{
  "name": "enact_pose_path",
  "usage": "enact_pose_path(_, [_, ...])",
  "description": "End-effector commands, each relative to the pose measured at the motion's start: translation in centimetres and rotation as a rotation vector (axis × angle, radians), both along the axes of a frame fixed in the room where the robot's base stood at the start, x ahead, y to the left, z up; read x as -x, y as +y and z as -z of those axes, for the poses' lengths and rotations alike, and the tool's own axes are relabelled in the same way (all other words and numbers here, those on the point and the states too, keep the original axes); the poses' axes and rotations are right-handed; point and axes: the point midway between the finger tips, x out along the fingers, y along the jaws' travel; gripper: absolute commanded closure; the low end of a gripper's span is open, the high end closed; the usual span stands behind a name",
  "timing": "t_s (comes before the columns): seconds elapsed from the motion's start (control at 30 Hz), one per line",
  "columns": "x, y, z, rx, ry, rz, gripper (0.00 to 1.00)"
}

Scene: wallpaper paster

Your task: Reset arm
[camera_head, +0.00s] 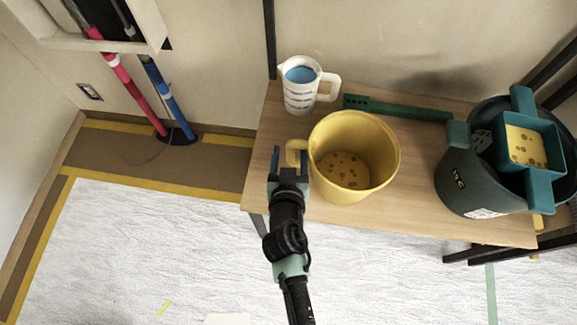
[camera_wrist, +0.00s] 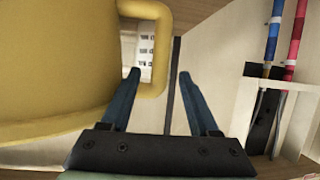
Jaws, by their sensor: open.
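My gripper (camera_head: 288,158) is open and empty at the front left of the wooden table (camera_head: 420,222). Its two dark fingers point toward the handle of the yellow bucket (camera_head: 375,135). The gripper also shows in the wrist view (camera_wrist: 160,95), with its fingers apart. The yellow bucket fills the left of the wrist view (camera_wrist: 60,70), and its handle (camera_wrist: 158,45) loops just beyond the left finger. I cannot tell whether a finger touches the handle.
A white measuring jug (camera_head: 299,98) with blue contents stands behind the bucket. A green bar (camera_head: 398,108) lies at the back. A dark green bucket (camera_head: 465,185) with a teal holder and a sponge (camera_head: 525,147) stands right. Pink and blue poles (camera_head: 160,85) lean left. White sheeting covers the floor.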

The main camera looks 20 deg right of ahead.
Motion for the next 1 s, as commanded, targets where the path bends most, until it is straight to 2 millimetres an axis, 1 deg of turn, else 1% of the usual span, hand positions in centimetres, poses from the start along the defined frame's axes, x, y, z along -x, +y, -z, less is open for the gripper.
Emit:
enact_pose_path(0.03, [1.0,0.5,-0.4,0.0,0.002,-0.001,0.39])
enact_pose_path(0.2, [3.7,1.7,-1.6,0.001,0.001,0.001,0.39])
enact_pose_path(0.4, [5.8,2.7,-2.6,0.0,0.0,0.001,0.39])
enact_pose_path(0.5, [6.2,2.9,-2.9,0.0,-0.001,0.0,0.39])
enact_pose_path(0.83, [6.3,3.1,-3.2,0.001,-0.005,-0.001,0.39])
enact_pose_path(0.87, [6.0,3.0,-3.5,0.002,-0.012,-0.002,0.39])
enact_pose_path(0.93, [4.8,2.9,-5.0,0.008,-0.041,-0.006,0.39])
enact_pose_path(0.97, [4.1,2.9,-6.0,0.011,-0.061,-0.009,0.39])
enact_pose_path(1.0, [2.9,2.8,-7.7,0.017,-0.093,-0.014,0.39])
